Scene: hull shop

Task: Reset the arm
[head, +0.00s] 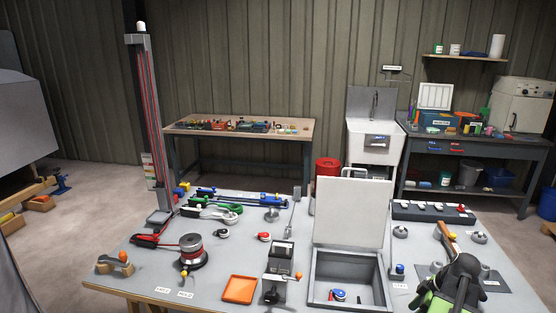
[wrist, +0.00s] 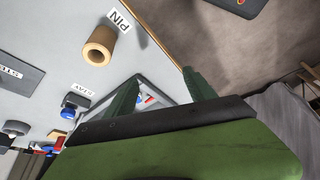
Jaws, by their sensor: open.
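My gripper (wrist: 160,90) shows in the wrist view with its two dark green fingers spread apart. Nothing is between the fingertips; beyond them lies part of a pale-edged box with a small red and blue thing in it. In the head view, my green and black arm end (head: 458,285) is at the lower right, over the front right part of the grey bench (head: 210,270). Its fingers cannot be made out there. A hammer-like wooden handle (head: 447,232) shows just behind it.
A grey box (head: 316,290) with its lid (head: 350,212) standing open is left of my arm. The wrist view shows a tan cylinder (wrist: 100,47) by a PIN label (wrist: 118,19).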

